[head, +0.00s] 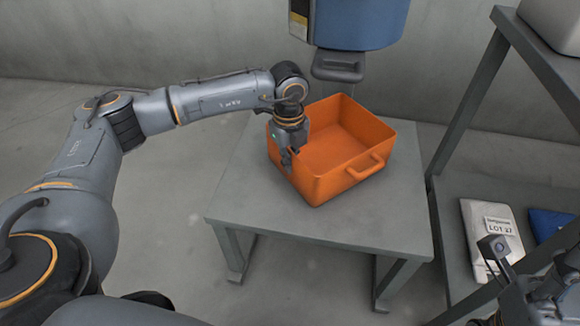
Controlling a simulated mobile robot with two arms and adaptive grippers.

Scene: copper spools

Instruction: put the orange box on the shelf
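The orange box (345,185) stands upright and open-topped on a grey table (235,200), and its visible inside looks empty. One handle shows on its right front side. My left gripper (287,163) points down at the box's left side, against or very close to the wall there. Its fingers overlap the orange wall, and I cannot tell whether they are closed on it. The grey shelf (480,75) stands to the right of the table. My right gripper (497,250) is partly in view at the lower right, in front of the shelf; its finger state is unclear.
A white package (488,235) with a lot label and a blue item (550,225) lie on the shelf's lower level. A pale grey object (550,20) sits on the upper level. A blue machine (355,25) with a dark lip is just behind the box.

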